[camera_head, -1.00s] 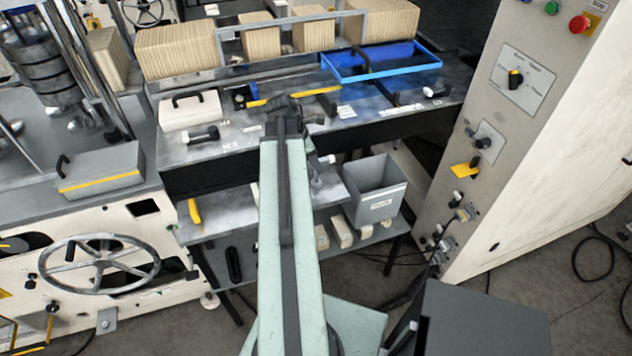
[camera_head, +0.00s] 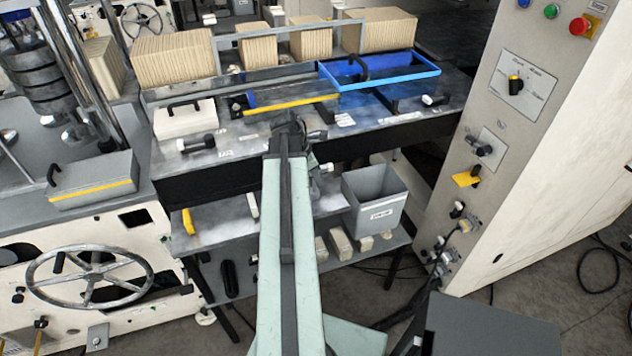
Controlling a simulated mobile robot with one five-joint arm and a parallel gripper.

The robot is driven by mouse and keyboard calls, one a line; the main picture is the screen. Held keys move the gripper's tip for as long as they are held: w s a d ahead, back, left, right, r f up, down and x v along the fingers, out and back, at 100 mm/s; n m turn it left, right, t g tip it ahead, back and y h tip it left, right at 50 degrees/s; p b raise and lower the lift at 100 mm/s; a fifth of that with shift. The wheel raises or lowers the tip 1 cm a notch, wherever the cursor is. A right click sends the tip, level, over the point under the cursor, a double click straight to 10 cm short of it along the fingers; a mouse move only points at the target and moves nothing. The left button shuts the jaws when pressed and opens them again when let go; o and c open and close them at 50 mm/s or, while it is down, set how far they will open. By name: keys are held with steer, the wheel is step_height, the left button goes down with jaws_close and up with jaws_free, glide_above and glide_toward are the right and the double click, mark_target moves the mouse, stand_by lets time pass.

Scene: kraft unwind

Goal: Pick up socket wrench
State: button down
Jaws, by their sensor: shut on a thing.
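My gripper (camera_head: 291,126) is at the front edge of the grey workbench (camera_head: 240,147), seen from behind along my pale green arm. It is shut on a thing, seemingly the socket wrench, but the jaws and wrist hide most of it. Its shape cannot be made out among the dark parts. A small tool with a black grip and pale end (camera_head: 197,143) lies on the bench to the left. A similar one (camera_head: 434,99) lies at the right.
A blue tray (camera_head: 395,79) is at the back right of the bench, a white box with black handle (camera_head: 184,118) at the left. A yellow strip (camera_head: 290,104) lies beyond my gripper. Below are a grey bin (camera_head: 374,199) and a shelf. A control cabinet (camera_head: 530,130) stands right.

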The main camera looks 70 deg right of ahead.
step_height(320, 180, up, 10)
steer(key=p, duration=1)
steer(key=shift+r, duration=0.1)
step_height(320, 180, up, 16)
steer(key=n+t+h+p, duration=0.1)
steer(key=n+p, duration=0.4)
steer(key=p, duration=1)
steer(key=shift+w+d+f+n+t, duration=0.2)
steer(key=shift+f+n+t, duration=0.1)
steer(key=shift+t, duration=0.1)
